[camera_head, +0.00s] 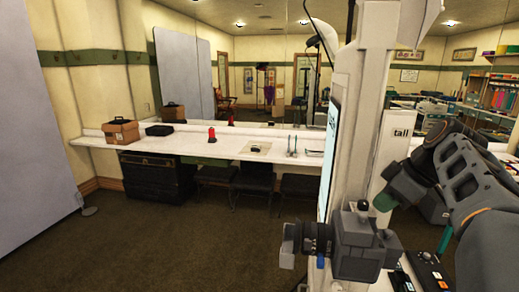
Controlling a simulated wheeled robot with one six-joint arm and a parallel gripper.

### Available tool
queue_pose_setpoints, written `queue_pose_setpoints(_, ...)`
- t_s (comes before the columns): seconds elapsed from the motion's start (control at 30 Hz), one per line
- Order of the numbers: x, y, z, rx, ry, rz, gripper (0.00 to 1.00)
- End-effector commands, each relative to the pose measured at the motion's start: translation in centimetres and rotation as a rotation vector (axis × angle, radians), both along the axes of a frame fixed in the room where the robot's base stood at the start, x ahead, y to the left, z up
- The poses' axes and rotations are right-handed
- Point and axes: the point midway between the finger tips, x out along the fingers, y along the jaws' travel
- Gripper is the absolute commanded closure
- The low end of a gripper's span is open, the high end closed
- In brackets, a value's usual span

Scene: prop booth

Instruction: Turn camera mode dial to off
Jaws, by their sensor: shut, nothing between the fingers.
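A dark grey camera (360,247) stands at the lower right, with its ribbed lens (308,238) pointing left. A small dark knob (363,206) sticks up from the camera's top and looks like the mode dial; its markings are too small to read. My gripper (384,202) comes in from the right, a little above and right of the knob and apart from it in the picture. Its greenish end points down and left, and it looks shut and empty. The fingers are small and partly hidden by their angle.
A tall pale column with a screen (331,150) rises behind the camera. A small black box with buttons (428,270) lies right of the camera. A long white counter (230,146) with a cardboard box (121,131) runs along the back wall. Open carpet lies at left.

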Motion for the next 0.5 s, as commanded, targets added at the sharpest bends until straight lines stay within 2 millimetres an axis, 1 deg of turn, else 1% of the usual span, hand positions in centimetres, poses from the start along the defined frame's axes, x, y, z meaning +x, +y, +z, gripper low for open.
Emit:
queue_pose_setpoints(0.17,0.0,0.0,1.8,-0.002,-0.002,-0.001,1.0)
queue_pose_setpoints(0.4,0.0,0.0,4.9,-0.002,-0.002,-0.001,1.0)
queue_pose_setpoints(0.5,0.0,0.0,5.8,-0.002,-0.002,-0.001,1.0)
